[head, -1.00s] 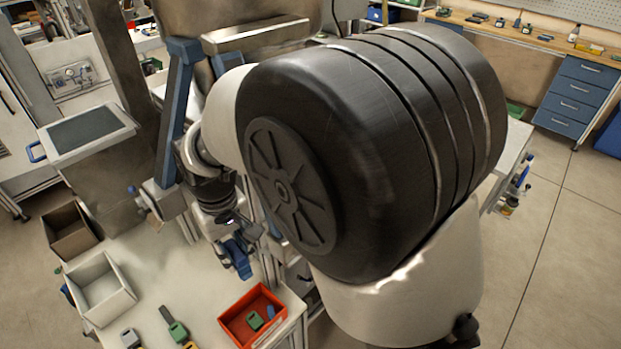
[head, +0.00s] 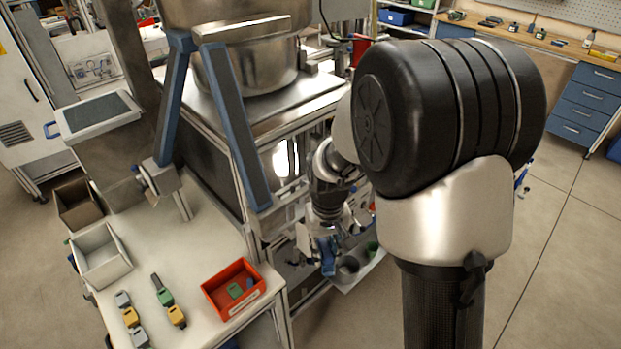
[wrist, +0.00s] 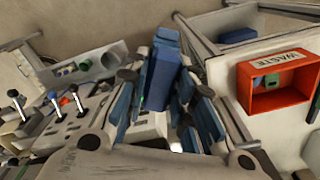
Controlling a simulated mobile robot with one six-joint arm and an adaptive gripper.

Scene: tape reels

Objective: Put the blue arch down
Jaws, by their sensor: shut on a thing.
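The blue arch (wrist: 160,78) shows in the wrist view as a deep blue block between the lighter blue fingers. My gripper (wrist: 163,90) is shut on it. Its arch opening cannot be made out from this angle. In the head view my gripper (head: 328,258) hangs low beside the right end of the white table, clear of its top. There the arch cannot be told apart from the blue fingers.
The red bin (head: 212,297), marked WASTE in the wrist view (wrist: 243,88), holds a green piece and a blue one. A white bin (head: 92,272), a brown bin (head: 70,215) and several coloured pieces stand on the white table (head: 190,240). Levers (wrist: 53,97) show left in the wrist view.

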